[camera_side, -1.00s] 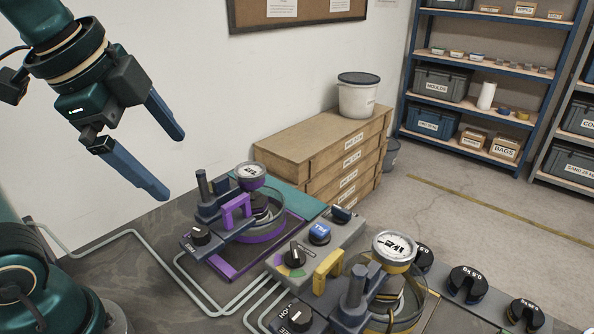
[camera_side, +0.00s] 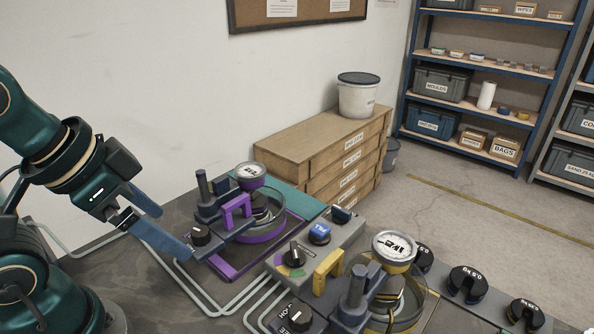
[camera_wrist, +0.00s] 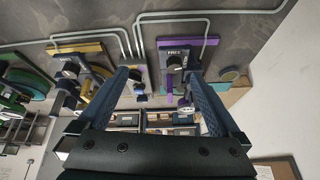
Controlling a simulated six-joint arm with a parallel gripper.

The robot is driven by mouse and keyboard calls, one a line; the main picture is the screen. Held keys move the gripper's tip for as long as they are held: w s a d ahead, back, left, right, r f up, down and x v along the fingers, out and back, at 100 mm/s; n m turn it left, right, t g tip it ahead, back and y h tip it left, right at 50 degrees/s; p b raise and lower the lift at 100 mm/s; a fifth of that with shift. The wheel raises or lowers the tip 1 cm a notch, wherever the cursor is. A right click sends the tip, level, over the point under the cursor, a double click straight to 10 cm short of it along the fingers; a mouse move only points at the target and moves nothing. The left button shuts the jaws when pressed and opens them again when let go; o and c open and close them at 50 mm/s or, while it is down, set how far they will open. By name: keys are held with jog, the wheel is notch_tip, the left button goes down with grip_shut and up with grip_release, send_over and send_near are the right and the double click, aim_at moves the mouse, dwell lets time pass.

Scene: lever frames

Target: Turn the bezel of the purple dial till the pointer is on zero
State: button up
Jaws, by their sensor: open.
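The purple dial (camera_side: 250,171) has a white face with dark marks and a purple body. It sits on top of the lever frame with the purple handle (camera_side: 236,210). Its pointer is too small to read. My gripper (camera_side: 174,232) is open and empty, to the left of this frame's black knob (camera_side: 200,234) and short of the dial. In the wrist view my two blue fingers (camera_wrist: 160,78) are spread apart, and the purple frame's part labelled FREE (camera_wrist: 174,54) shows near the right finger.
A second lever frame with a yellow handle (camera_side: 328,270) and yellow dial (camera_side: 394,248) stands at the front right. A grey control box (camera_side: 300,258) with a blue button (camera_side: 319,234) sits between. Slotted black weights (camera_side: 468,284) lie at right. Grey pipes (camera_side: 235,303) run along the bench.

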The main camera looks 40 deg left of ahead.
jog(key=w+r+m, duration=0.3)
jog(key=r, duration=0.1)
jog(key=g+h, duration=0.1)
send_near(249, 169)
jog(key=shift+w+d+f+n, duration=0.15)
jog(key=shift+w+f, duration=0.15)
jog(key=shift+f, duration=0.25)
jog(key=shift+w+a+f+n, duration=0.15)
jog(key=shift+w+f, duration=0.1)
jog(key=shift+f, duration=0.25)
jog(key=shift+f+h, duration=0.3)
jog(key=shift+f, duration=0.05)
jog(key=shift+x, duration=2.25)
jog(key=c, duration=1.3)
